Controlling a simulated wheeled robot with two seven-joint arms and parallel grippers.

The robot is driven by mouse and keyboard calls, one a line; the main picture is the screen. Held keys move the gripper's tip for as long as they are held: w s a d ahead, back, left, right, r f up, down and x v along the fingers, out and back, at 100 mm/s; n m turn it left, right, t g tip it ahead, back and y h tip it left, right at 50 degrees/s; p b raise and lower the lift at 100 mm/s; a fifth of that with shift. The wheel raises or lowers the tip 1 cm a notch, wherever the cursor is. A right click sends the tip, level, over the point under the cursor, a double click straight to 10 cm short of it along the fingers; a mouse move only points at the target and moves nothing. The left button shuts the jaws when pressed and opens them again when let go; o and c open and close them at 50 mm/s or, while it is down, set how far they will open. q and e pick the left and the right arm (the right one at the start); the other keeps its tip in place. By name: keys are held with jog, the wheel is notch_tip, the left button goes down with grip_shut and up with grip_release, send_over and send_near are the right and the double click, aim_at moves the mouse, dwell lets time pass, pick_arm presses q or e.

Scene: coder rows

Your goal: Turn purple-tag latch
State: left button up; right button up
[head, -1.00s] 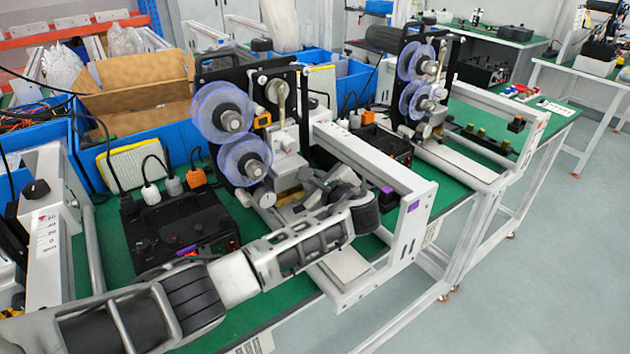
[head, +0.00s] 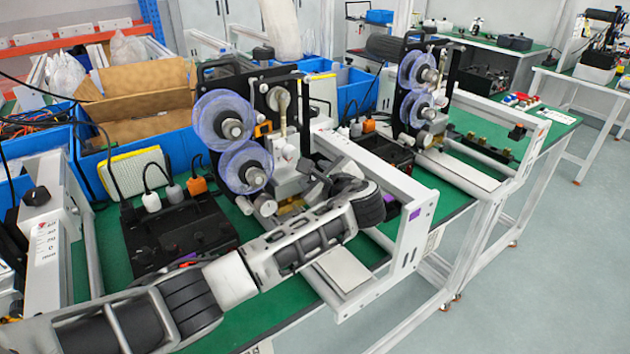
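A purple tag (head: 415,213) is on the white end post of the near coder machine (head: 398,188), which carries two clear blue-purple reels (head: 222,120). My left arm comes in from the lower left and crosses in front of this machine. My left gripper (head: 318,187) is at the machine's print head (head: 286,158), below and right of the reels. Its dark fingers overlap the head parts, so I cannot tell their gap or whether they touch anything. I cannot make out the latch itself; the gripper and arm may hide it. My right gripper is not in view.
A black control box (head: 178,235) with plugged cables stands left of the machine on the green bench. A second coder machine (head: 478,165) with similar reels stands behind to the right. Blue bins and a cardboard box (head: 140,95) are at the back left. Floor on the right is clear.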

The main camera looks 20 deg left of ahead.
pick_arm(q)
jog(key=s+d+r, duration=0.3)
jog(key=s+r, duration=0.6)
jog(key=s, duration=0.4)
jog(key=shift+s+d+r, duration=0.2)
jog(key=shift+d+r, duration=0.05)
jog(key=shift+d, duration=0.15)
